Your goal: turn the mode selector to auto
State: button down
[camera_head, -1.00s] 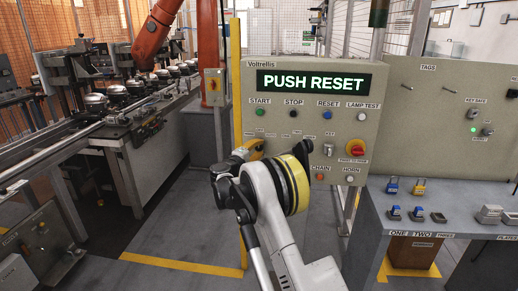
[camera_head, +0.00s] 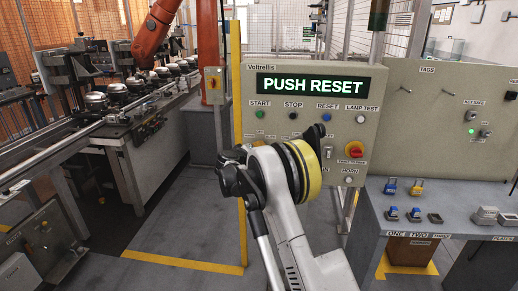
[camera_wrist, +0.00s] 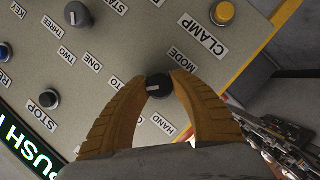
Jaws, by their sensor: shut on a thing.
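The mode selector (camera_wrist: 158,86) is a small black knob with a pale pointer line in the wrist view. It sits on the beige control panel beside the MODE label (camera_wrist: 182,60) and the HAND label (camera_wrist: 163,123). Another label to its left is partly covered by a finger, and I cannot read it fully. My gripper (camera_wrist: 160,92) has its two orange-yellow fingers closed in on either side of the knob, with the tips touching it. In the head view my arm hides the knob and the fingers.
The panel display (camera_head: 314,83) reads PUSH RESET. A bench with padlocks (camera_head: 391,185) stands to the right.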

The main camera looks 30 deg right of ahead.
jog(key=shift+m+y, duration=0.3)
jog(key=shift+m, duration=0.1)
dwell(0.3)
jog(key=c, duration=1.1)
grip_release()
jog(key=shift+o, duration=0.2)
jog(key=shift+a, duration=0.1)
jog(key=v, duration=1.2)
